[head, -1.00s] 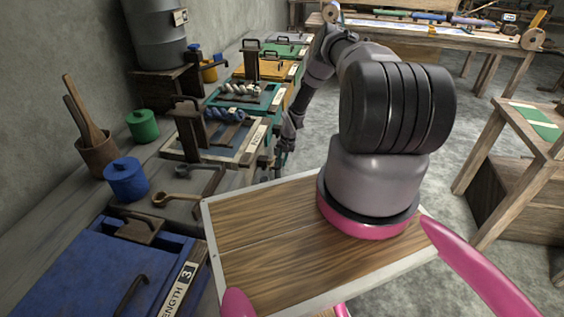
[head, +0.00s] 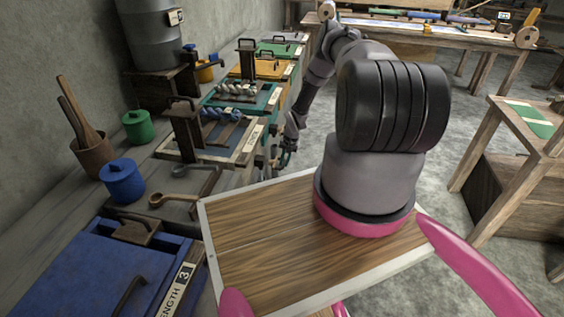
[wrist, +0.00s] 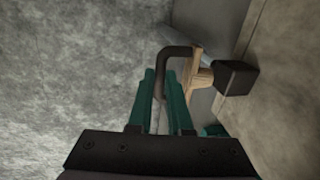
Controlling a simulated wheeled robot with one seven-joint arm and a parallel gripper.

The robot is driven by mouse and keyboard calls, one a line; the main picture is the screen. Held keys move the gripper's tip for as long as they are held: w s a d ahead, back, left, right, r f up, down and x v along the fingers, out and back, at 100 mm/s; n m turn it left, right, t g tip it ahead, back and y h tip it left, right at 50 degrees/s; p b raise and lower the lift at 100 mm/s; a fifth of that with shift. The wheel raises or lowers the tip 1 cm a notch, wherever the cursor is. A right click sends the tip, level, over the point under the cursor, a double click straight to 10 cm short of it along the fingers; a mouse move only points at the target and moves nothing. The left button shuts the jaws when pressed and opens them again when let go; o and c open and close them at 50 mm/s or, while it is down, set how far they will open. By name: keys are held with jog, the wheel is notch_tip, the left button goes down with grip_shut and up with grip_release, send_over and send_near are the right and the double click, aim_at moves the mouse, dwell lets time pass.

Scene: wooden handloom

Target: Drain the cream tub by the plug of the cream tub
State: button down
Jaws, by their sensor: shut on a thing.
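In the wrist view, my gripper's teal fingers (wrist: 161,84) are closed around the lower end of a bent dark handle (wrist: 178,52). The handle meets a light wooden plug piece (wrist: 201,78), which sits against a dark block (wrist: 236,78). I cannot tell whether the plug is seated or loose. In the head view, my gripper (head: 287,152) is low at the aisle side of the row of tubs, and its fingers are too small to make out. No tub there is clearly cream; the wood-framed tub (head: 238,153) beside the gripper has a pale label.
A blue lidded tub (head: 95,265) is nearest, with a blue jar (head: 122,181), a green jar (head: 138,127) and a wooden utensil pot (head: 93,155) behind it. Green and orange tubs (head: 262,68) continue farther off. The grey floor (head: 425,170) on the right is open up to a wooden stand (head: 478,150).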

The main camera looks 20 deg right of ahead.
jog(key=c, duration=0.8)
grip_release()
jog(key=shift+c, duration=0.2)
notch_tip(320, 180, up, 11)
jog(key=s+d, duration=0.1)
jog(key=shift+d+f, duration=0.2)
jog(key=shift+d, duration=0.15)
